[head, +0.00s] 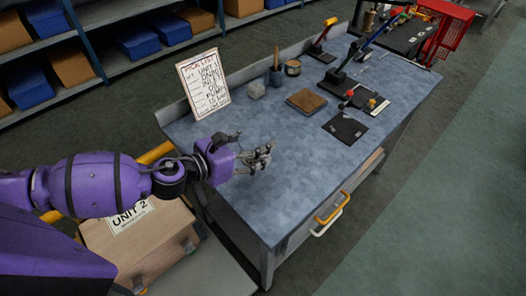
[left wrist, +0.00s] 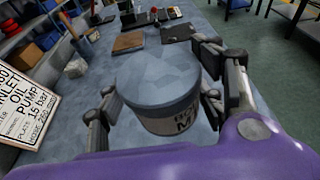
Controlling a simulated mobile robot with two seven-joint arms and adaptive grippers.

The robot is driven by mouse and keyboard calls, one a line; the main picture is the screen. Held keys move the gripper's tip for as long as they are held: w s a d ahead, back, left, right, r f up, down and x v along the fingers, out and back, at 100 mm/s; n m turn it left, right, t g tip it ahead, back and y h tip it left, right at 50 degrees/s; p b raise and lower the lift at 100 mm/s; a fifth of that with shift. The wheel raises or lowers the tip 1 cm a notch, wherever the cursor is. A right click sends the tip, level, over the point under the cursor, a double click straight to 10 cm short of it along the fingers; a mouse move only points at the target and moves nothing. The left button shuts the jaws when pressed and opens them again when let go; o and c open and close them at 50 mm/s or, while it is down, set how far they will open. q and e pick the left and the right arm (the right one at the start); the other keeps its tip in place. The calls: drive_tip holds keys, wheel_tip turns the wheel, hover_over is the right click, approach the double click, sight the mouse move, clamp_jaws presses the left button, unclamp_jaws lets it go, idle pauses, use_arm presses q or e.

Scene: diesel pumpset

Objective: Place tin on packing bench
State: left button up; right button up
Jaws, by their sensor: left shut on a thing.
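My left gripper (head: 258,158) is over the near left part of the blue-topped packing bench (head: 290,205). In the left wrist view its fingers (left wrist: 160,105) are shut around a round tin (left wrist: 172,122) with a bluish top and a pale label with dark letters. The tin looks upright. It is hard to make out in the head view, where its top blends with the bench. I cannot tell whether its base touches the bench. My right gripper is not in view.
A pick-list board (head: 203,83) stands at the bench's left edge. A grey lump (head: 256,90), a small pot (head: 292,67), a brown block (head: 306,101) and a black mat (head: 345,129) lie farther back. A carton (head: 140,235) sits beside the bench. The near bench top is clear.

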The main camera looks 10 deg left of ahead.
use_arm(q)
drive_tip(key=w+f, duration=0.3)
drive_tip(key=w+f+b, duration=0.1)
drive_tip(key=w+f, duration=0.1)
drive_tip(key=shift+d, duration=0.35)
drive_tip(key=shift+w+f, duration=0.25)
drive_tip(key=shift+f, duration=0.1)
drive_tip(key=f, duration=0.1)
drive_tip(key=f+b, duration=0.1)
drive_tip(key=f, duration=0.1)
drive_tip(key=shift+w+d+f, duration=0.1)
drive_tip(key=shift+w+f, duration=0.15)
drive_tip(key=shift+f, duration=0.2)
drive_tip(key=shift+r, duration=0.2)
drive_tip(key=shift+f, duration=0.25)
drive_tip(key=o, duration=1.1)
drive_tip(key=shift+f+b, duration=0.15)
drive_tip(key=shift+b, duration=0.15)
drive_tip(key=o, duration=0.5)
drive_tip(key=shift+c, duration=0.2)
